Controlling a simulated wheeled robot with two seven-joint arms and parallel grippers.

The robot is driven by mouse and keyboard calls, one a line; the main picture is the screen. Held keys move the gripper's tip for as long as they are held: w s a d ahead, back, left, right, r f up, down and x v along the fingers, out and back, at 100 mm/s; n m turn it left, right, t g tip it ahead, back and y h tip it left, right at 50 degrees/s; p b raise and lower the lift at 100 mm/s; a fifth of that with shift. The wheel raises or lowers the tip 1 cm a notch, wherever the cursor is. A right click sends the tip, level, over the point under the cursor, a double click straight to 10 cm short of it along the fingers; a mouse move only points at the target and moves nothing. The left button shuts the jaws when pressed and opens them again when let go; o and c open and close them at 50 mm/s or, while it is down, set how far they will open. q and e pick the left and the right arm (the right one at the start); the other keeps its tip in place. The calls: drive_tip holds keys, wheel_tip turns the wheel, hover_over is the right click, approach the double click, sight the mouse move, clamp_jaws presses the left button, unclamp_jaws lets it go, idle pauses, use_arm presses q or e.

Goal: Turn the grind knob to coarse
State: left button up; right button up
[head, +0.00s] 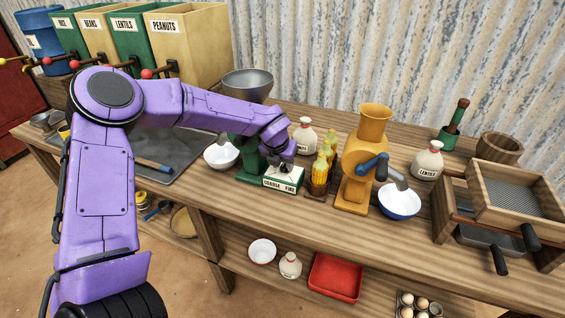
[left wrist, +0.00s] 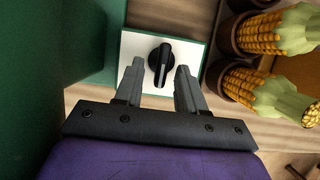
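The green grinder (head: 245,160) stands on the bench, partly hidden behind my left arm. Its white-topped panel (head: 284,179) has a front label reading COARSE on the left and FINE on the right. In the left wrist view the black grind knob (left wrist: 160,60) sits on the white plate (left wrist: 133,45), its long bar nearly in line with my fingers. My left gripper (head: 286,158) is over the panel; in the wrist view its open fingers (left wrist: 160,72) stand one on each side of the knob, with gaps showing. The knob's pointing end is unclear. My right gripper is not in view.
Corn cobs in brown cups (head: 319,176) stand close to the panel's right. The orange grinder (head: 374,140) and a blue bowl (head: 399,204) are further right. A white bowl (head: 221,157) is left of the green grinder, and a white bottle (head: 305,138) stands behind.

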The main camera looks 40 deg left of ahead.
use_arm(q)
drive_tip(key=a+v, duration=0.1)
drive_tip(key=v, duration=0.9)
drive_tip(key=shift+s+d+r+b, duration=0.15)
drive_tip(key=shift+d+r+b, duration=0.05)
drive_tip(key=shift+d+b, duration=0.25)
